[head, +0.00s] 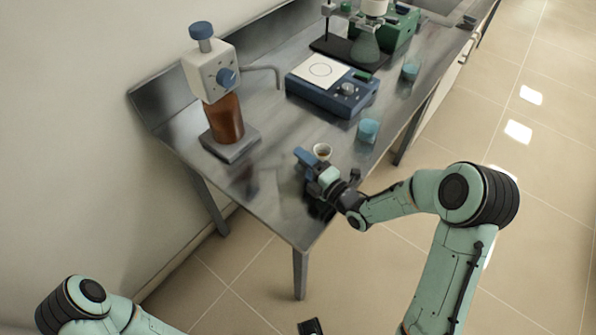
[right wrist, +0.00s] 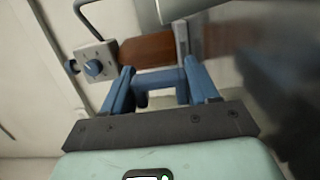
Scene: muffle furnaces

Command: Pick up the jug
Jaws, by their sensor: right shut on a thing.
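On the metal table (head: 285,185) stand a brown bottle with a dispenser (head: 226,118), a blue hot plate (head: 333,84) and light blue beakers (head: 368,131) (head: 411,69). A green device (head: 399,30) and a flask (head: 366,48) are farther back. A wall borders the left.

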